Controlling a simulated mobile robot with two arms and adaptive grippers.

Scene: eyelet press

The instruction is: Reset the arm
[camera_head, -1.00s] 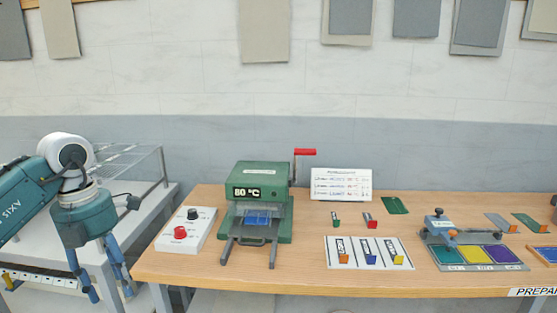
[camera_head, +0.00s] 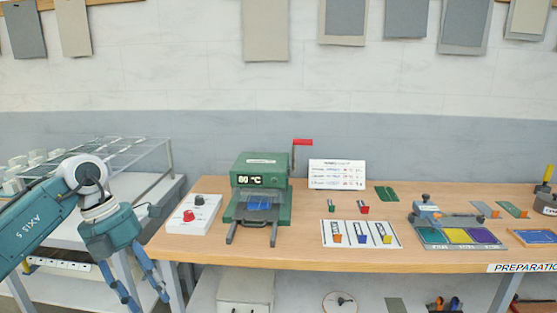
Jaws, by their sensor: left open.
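My left arm comes in from the left, and its gripper (camera_head: 144,304) hangs with its blue fingers pointing down, spread apart and empty. It is in front of the table's left end, beside the control box and apart from it. My right gripper is not in view. The green press (camera_head: 262,180) stands on the wooden table (camera_head: 320,256) with a display reading about 80 °C. A blue piece (camera_head: 258,203) lies in its lower part. The press's red-handled lever (camera_head: 302,142) is up at its right side.
A white control box (camera_head: 193,214) with a red and a black knob sits left of the press. A white board (camera_head: 361,234) with several coloured clips, a tray with coloured fields (camera_head: 460,236) and a sign (camera_head: 337,174) stand to the right. A wire rack (camera_head: 120,154) is behind my left arm.

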